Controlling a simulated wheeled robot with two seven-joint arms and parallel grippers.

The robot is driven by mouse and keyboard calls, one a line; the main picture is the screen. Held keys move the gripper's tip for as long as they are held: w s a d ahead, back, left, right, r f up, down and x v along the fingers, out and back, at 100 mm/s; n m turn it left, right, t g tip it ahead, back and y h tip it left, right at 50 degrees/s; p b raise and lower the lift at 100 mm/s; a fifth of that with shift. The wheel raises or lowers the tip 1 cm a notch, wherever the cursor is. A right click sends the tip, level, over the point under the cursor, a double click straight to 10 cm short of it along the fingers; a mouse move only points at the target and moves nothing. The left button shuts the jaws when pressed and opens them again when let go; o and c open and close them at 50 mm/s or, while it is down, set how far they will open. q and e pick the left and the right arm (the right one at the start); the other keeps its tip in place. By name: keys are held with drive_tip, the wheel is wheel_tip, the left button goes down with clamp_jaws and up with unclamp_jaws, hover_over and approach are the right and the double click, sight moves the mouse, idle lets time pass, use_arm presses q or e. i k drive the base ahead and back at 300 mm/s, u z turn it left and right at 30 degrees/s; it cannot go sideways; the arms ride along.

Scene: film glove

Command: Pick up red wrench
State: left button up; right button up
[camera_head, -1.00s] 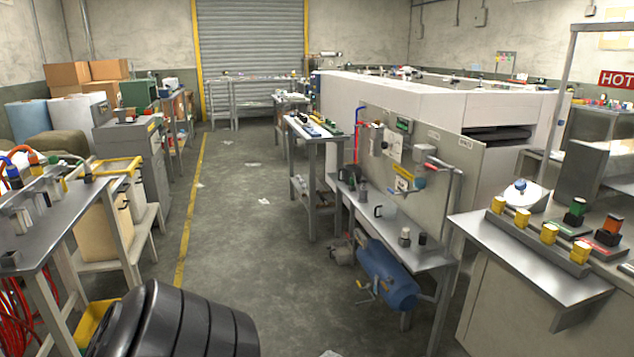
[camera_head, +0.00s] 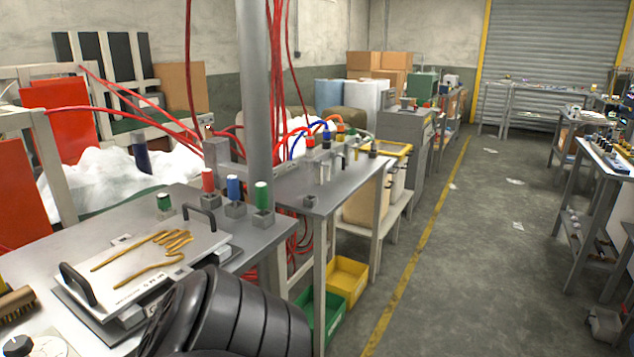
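I cannot make out a red wrench in this view. Small tools on the far benches are too tiny to tell apart. My black ribbed arm shows at the bottom centre, in front of the near table. Neither of my grippers is in view.
A near metal table (camera_head: 50,260) bears a plate with a glove outline (camera_head: 150,255) and coloured knobs. A grey post (camera_head: 258,110) rises behind it. Yellow (camera_head: 346,281) and green (camera_head: 328,318) bins sit below. The aisle floor (camera_head: 470,270) is mostly clear. Benches (camera_head: 605,160) stand at right.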

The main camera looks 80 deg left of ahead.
sight(207, 173)
drive_tip(key=u, duration=1.05)
drive_tip(key=i, duration=1.3)
drive_tip(key=u, duration=3.85)
